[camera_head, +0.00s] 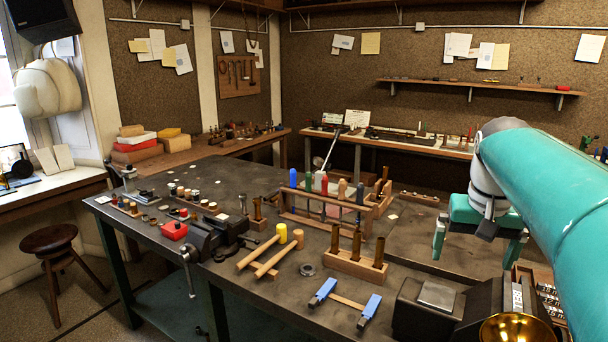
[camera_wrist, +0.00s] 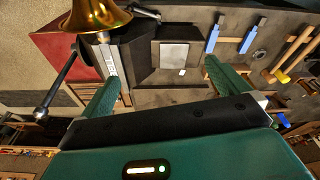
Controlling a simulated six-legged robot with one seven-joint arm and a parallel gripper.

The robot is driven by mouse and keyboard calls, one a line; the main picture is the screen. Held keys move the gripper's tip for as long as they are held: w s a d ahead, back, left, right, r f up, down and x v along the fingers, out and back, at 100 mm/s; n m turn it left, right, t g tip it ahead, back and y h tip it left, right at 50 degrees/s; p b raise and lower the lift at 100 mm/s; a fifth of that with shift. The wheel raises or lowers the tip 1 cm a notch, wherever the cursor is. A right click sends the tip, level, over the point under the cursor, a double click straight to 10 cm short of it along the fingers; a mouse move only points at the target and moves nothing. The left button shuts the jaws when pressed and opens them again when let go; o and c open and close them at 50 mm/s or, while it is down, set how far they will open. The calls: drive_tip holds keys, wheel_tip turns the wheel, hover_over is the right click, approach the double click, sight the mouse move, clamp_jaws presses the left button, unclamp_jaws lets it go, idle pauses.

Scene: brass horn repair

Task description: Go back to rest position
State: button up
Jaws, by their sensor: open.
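My gripper (camera_head: 478,243) hangs at the end of my teal arm on the right of the head view, above the right part of the dark workbench (camera_head: 300,275). Its two green fingers are spread apart with nothing between them. In the wrist view my gripper (camera_wrist: 162,84) also shows open and empty. Beyond its fingers lies a dark block-shaped device with a light grey square plate (camera_wrist: 173,55). A brass horn bell (camera_wrist: 95,14) is at the upper left of that view, apart from the fingers.
Two mallets (camera_head: 272,255), a bench vise (camera_head: 212,240), a wooden tool rack (camera_head: 325,208) and a wooden block with upright brass-coloured tubes (camera_head: 355,262) stand on the bench. Blue-ended clamps (camera_head: 345,302) lie near its front. A stool (camera_head: 50,240) stands at the left.

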drive_tip(key=s+a+f+n+t+y, duration=0.1)
drive_tip(key=s+a+f+n+t, duration=0.2)
drive_tip(key=s+a+f, duration=1)
drive_tip(key=s+a+n, duration=0.1)
drive_tip(key=s+a, duration=0.1)
drive_tip(key=a, duration=0.1)
drive_tip(key=shift+a+t, duration=0.25)
drive_tip(key=shift+t, duration=0.05)
drive_tip(key=shift+s, duration=0.1)
